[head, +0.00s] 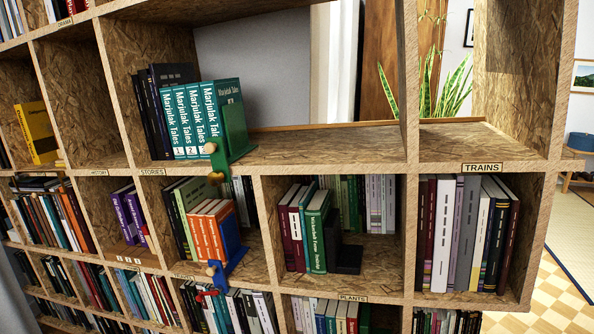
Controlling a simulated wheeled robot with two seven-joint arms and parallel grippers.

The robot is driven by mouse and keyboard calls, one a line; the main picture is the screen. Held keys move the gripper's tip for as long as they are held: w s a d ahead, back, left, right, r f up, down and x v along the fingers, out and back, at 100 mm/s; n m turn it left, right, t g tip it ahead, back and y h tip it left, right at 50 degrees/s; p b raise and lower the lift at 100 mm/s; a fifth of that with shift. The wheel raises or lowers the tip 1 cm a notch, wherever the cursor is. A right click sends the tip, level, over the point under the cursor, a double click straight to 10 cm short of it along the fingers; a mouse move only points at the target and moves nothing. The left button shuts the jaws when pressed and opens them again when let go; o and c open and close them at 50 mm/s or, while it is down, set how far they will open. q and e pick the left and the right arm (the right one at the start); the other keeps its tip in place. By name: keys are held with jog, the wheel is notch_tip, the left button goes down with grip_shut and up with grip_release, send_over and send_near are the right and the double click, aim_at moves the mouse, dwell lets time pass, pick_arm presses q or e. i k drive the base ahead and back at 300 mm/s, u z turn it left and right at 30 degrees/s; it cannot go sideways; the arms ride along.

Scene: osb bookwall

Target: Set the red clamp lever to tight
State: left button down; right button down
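The red clamp lever (207,293) is a small red piece at the front edge of a shelf, left of centre and low in the head view. It sits just below the blue bookend (229,240), which has a round wooden knob (211,269) at its front. The lever's exact angle is too small to tell. Orange books (207,232) stand against the blue bookend's left side. Above, a green bookend (234,132) has a similar knob and a yellow lever (216,177) below it. Neither of my grippers shows in the head view.
The OSB bookwall has many compartments with upright dividers (411,80). Teal Marjulak Tales books (191,122) stand left of the green bookend. Black bookend (349,259) stands to the right. Shelf boards are bare right of the green bookend. Checkered floor (558,290) shows at right.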

aim_at(218, 288)
jog(key=u, duration=0.7)
jog(key=i, duration=0.9)
jog(key=z, duration=0.05)
